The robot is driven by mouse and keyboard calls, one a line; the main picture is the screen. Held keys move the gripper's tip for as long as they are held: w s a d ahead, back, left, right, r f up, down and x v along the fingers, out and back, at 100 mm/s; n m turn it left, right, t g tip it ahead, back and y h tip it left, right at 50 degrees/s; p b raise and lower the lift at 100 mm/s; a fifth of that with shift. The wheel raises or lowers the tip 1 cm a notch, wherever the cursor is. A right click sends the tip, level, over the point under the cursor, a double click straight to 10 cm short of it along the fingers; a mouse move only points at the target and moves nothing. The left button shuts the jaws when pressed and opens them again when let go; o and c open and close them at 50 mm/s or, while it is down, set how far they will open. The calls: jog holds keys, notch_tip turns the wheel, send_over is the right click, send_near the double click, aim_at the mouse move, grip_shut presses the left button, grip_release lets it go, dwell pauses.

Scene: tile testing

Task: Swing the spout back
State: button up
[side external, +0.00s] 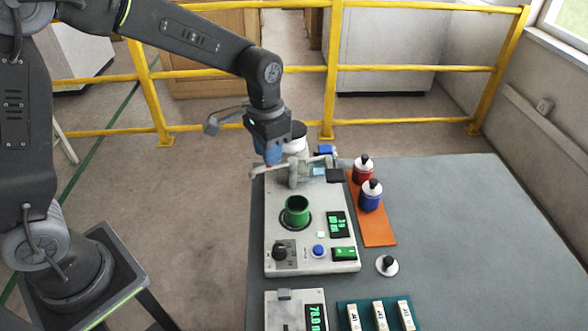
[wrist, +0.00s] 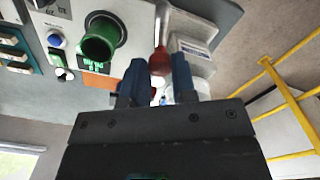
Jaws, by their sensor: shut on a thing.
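The spout (side external: 272,170) is a pale bar reaching left from an upright post at the back of the light grey machine (side external: 285,250). A red knob (wrist: 160,61) sits on a pale bar in the wrist view. My gripper (side external: 268,163) has blue fingers and comes down at the spout's left part. In the wrist view, my gripper (wrist: 158,66) is shut on the red knob, with one finger on each side. The green cup (side external: 296,212) stands upright on the machine in front of the spout; it also shows in the wrist view (wrist: 100,40).
Red (side external: 363,171) and blue (side external: 371,197) bottles stand on an orange mat (side external: 378,232) right of the machine. A black-knobbed disc (side external: 387,266), a green tile rack (side external: 370,323) and another device (side external: 283,312) are nearer the front. The table's right side is clear. Yellow railing (side external: 400,69) runs behind.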

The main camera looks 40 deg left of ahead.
jog(key=shift+w+a, duration=0.5)
jog(key=shift+a, duration=0.15)
dwell(0.4)
jog(key=o, duration=0.8)
jog(key=shift+r, duration=0.1)
jog(key=shift+r, duration=2.95)
jog(key=shift+s, duration=0.1)
